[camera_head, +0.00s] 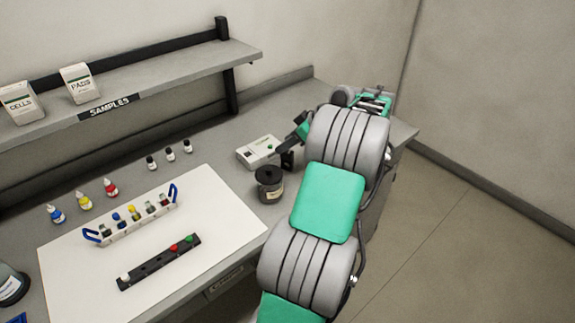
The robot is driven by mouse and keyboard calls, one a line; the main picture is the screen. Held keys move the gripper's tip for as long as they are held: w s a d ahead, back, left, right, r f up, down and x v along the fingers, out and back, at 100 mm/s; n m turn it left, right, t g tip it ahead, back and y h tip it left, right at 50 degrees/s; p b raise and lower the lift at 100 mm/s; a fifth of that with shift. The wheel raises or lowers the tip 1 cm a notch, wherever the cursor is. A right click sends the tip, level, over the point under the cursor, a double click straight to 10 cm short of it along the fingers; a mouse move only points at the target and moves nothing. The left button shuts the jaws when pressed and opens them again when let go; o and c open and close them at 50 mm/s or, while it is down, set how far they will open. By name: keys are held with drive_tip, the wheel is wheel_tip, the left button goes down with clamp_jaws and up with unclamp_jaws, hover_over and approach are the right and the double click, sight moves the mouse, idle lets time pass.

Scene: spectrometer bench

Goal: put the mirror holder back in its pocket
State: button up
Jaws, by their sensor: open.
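My arm rises through the right-centre of the head view and bends over the bench. My gripper (287,155) seems to be the dark end showing left of the arm, beside the white instrument; it is open, but its fingers are small and partly hidden. I cannot make out whether anything is between them. I cannot identify the mirror holder or its pocket for certain; my arm covers the right part of the bench. A white instrument (257,151) with a green button stands just left of the gripper.
A dark lidded jar (269,184) stands in front of the instrument. A white mat (215,205) bears a rack (132,228) with blue handles and a black strip (158,264) with coloured caps. Several small bottles (84,201) stand behind. A shelf (185,75) overhangs the bench.

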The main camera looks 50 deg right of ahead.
sight(287, 152)
drive_tip(key=s+d+f, duration=0.2)
drive_tip(key=s+d, duration=0.1)
drive_tip(key=s, duration=0.1)
drive_tip(key=shift+t, duration=0.3)
drive_tip(key=x, duration=0.2)
drive_tip(key=p+x, duration=0.1)
drive_tip(key=x, duration=0.2)
drive_tip(key=w+p+x, duration=0.1)
drive_tip(key=x, duration=0.1)
drive_tip(key=shift+w+d+r, duration=0.1)
drive_tip(key=shift+d+r, duration=0.05)
drive_tip(key=shift+r, duration=0.1)
drive_tip(key=shift+c, duration=0.4)
clamp_jaws()
